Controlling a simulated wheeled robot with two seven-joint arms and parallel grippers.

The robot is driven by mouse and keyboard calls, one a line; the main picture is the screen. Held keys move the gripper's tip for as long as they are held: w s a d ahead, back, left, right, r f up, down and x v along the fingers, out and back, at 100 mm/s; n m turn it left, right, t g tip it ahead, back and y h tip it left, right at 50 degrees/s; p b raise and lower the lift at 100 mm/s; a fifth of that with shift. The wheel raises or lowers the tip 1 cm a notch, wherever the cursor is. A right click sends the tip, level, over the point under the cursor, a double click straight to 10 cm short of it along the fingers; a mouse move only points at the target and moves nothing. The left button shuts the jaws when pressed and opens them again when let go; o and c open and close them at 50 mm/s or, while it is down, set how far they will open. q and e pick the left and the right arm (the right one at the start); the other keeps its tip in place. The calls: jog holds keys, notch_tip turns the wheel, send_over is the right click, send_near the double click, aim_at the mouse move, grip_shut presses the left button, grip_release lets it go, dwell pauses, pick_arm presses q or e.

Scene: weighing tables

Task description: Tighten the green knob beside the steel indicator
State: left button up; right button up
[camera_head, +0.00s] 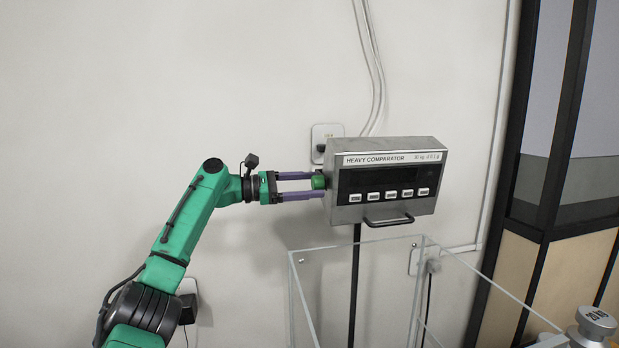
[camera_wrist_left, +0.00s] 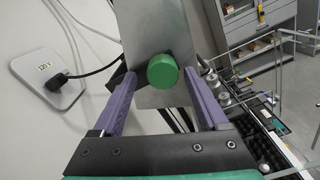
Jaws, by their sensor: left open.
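The steel indicator (camera_head: 432,172) is mounted on a black post and reads "HEAVY COMPARATOR". The green knob (camera_head: 318,182) sits on its left side face. In the left wrist view the green knob (camera_wrist_left: 163,71) stands out from the steel side plate (camera_wrist_left: 155,28). My left gripper (camera_head: 322,186) is open, with its purple fingers above and below the knob in the head view. In the left wrist view its fingers (camera_wrist_left: 160,92) lie on either side of the knob, with gaps between. My right gripper is not in view.
A glass enclosure (camera_head: 421,262) stands below and in front of the indicator. A wall socket (camera_head: 327,131) with a plug is behind the knob, and it shows in the left wrist view (camera_wrist_left: 47,78). A steel weight (camera_head: 594,322) stands at lower right.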

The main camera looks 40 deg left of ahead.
pick_arm(q)
jog(key=shift+s+d+r, duration=0.15)
jog(key=shift+s+r, duration=0.1)
jog(key=shift+s, duration=0.4)
jog(key=shift+c, duration=0.6)
jog(key=c, duration=1)
jog(key=shift+f, duration=0.1)
grip_shut()
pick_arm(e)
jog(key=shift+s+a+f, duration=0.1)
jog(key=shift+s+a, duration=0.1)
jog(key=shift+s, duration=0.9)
